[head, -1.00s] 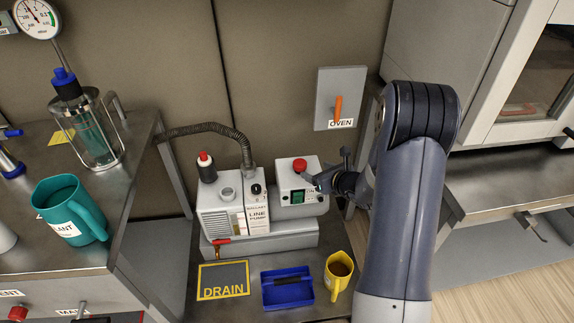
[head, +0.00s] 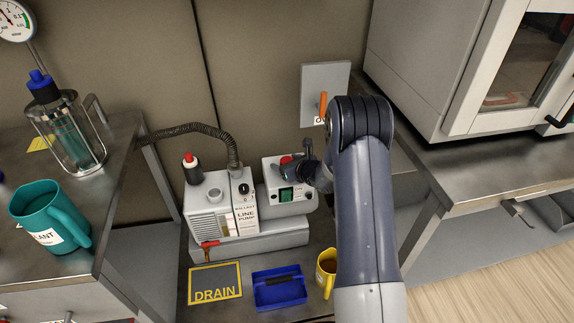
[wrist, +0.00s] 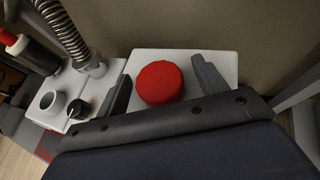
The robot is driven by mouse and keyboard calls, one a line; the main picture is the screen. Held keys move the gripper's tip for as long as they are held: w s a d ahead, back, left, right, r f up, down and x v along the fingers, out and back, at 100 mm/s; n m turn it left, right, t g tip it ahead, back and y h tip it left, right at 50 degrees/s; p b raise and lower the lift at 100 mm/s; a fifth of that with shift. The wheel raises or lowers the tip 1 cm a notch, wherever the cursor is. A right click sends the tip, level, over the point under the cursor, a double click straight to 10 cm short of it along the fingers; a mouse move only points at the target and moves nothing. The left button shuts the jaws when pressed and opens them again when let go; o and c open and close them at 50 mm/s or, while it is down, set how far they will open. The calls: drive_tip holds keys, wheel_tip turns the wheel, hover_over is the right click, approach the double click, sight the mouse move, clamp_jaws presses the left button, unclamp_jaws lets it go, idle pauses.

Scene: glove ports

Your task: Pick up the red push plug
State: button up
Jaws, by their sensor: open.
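The red push plug (head: 286,160) is a round red cap on top of the white control box (head: 298,207), right of the line pump. In the head view it is partly covered by my gripper (head: 303,163). In the wrist view the plug (wrist: 160,83) shows fully, between the two dark fingers of my gripper (wrist: 163,86). One finger is on its left and one on its right, with gaps on both sides. The gripper is open and empty. I cannot tell how far the fingertips are above the box.
The line pump (head: 225,215) with its hose (head: 190,130) and a red-capped black bottle (head: 192,170) stands left of the box. In front are a DRAIN plate (head: 215,283), a blue tray (head: 290,297) and a yellow mug (head: 326,275). An oven switch (head: 325,92) is behind.

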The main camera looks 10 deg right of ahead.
drive_tip(key=shift+c, duration=0.6)
drive_tip(key=c, duration=1)
drive_tip(key=shift+o, duration=0.2)
